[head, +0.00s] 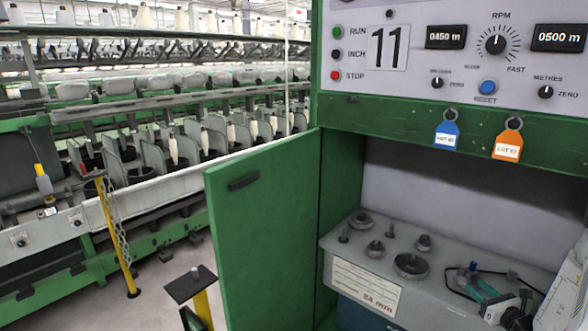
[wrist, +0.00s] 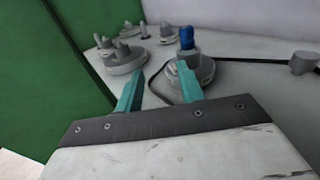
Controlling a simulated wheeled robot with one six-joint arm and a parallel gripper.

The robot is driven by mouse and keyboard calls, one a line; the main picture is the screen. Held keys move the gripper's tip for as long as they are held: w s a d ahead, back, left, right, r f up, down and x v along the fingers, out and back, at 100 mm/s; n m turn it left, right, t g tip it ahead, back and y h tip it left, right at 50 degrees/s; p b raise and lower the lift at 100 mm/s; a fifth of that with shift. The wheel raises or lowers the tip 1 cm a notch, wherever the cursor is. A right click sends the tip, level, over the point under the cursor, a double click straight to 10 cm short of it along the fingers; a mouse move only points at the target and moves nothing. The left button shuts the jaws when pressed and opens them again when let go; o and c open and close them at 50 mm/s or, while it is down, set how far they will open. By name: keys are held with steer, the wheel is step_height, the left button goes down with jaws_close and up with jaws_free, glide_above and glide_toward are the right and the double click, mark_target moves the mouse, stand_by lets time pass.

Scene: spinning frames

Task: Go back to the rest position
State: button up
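My gripper (head: 478,287) is at the lower right of the head view, low over the grey shelf inside the green cabinet. Its two teal fingers also show in the wrist view (wrist: 156,80). They stand apart, with bare shelf and a dark belt showing between them, so it is open and empty. A blue-topped peg on a round grey base (wrist: 187,38) is just beyond the right fingertip. I cannot tell whether that finger touches it. The peg's blue top shows beside my gripper in the head view (head: 473,265). My finger hides part of its base.
The shelf (head: 340,250) carries several grey pegs and discs, including a large disc (head: 411,266). The open green door (head: 262,230) stands to the left. Above are a control panel (head: 400,40), a blue tag (head: 446,134) and an orange tag (head: 507,143).

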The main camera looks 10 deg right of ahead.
steer(key=s+a+r+n+g+y, duration=0.3)
steer(key=a+r+n+g+y, duration=0.4)
steer(key=a, duration=0.6)
steer(key=s+a+r+n+g+y, duration=0.3)
steer(key=a+r+n+g+y, duration=0.15)
steer(key=a+r+n, duration=0.65)
steer(key=s+a+r+n+g+h, duration=0.2)
steer(key=s+a+r+n+h, duration=0.4)
steer(key=s, duration=0.4)
steer(key=s+a+r+n+g+h, duration=0.2)
steer(key=s+a+r+n+h, duration=0.4)
steer(key=s+a+r+n, duration=0.3)
steer(key=shift+s+a+r+n, duration=0.2)
steer(key=shift+s+a+n, duration=0.4)
steer(key=shift+s+n, duration=0.55)
steer(key=shift+w+g+h, duration=0.1)
steer(key=shift+g+h, duration=0.15)
steer(key=shift+c, duration=0.4)
